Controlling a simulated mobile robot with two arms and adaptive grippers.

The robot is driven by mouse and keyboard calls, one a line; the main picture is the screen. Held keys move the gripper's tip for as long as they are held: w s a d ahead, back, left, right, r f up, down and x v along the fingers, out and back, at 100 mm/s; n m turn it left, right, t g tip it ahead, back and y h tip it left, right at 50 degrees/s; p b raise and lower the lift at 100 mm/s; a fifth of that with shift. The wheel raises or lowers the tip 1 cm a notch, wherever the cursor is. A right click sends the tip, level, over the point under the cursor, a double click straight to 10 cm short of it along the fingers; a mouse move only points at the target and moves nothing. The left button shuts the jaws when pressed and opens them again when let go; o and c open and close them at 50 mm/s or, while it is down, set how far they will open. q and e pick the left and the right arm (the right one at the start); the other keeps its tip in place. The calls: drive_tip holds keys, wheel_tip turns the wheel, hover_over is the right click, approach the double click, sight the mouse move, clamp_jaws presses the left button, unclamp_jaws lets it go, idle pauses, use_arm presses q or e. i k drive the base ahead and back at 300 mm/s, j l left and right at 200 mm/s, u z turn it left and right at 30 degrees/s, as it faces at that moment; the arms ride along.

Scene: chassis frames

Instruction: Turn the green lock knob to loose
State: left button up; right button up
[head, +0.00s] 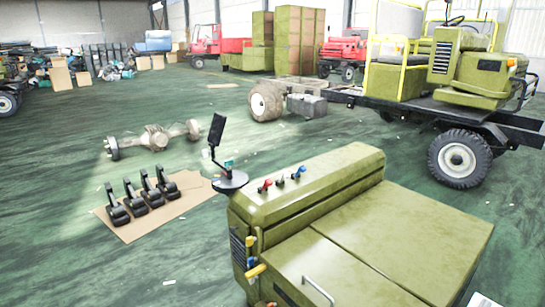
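An olive-green machine cabinet (330,178) stands in the lower middle of the head view. A short row of small coloured knobs or levers sits along its top near the left end. A red one (264,186) is on the left and a blue one (298,173) on the right. Between them is a dark, possibly green knob (280,181); it is too small to tell its setting or whether it is the lock knob. Neither of my grippers shows in the head view.
Yellow handles (256,270) stick out at the cabinet's near left end. A dark screen (216,130) stands on a round plate (231,181) beside the cabinet. Black pedal-like parts (143,193) lie on cardboard. A truck chassis (420,105) stands behind. Open green floor lies left.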

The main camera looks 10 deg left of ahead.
sight(228, 162)
drive_tip(key=i+j+z, duration=0.2)
drive_tip(key=j+z, duration=0.15)
drive_tip(key=i+j+z, duration=0.15)
drive_tip(key=j+z, duration=0.25)
drive_tip(key=i+j+z, duration=0.15)
drive_tip(key=j+z, duration=0.2)
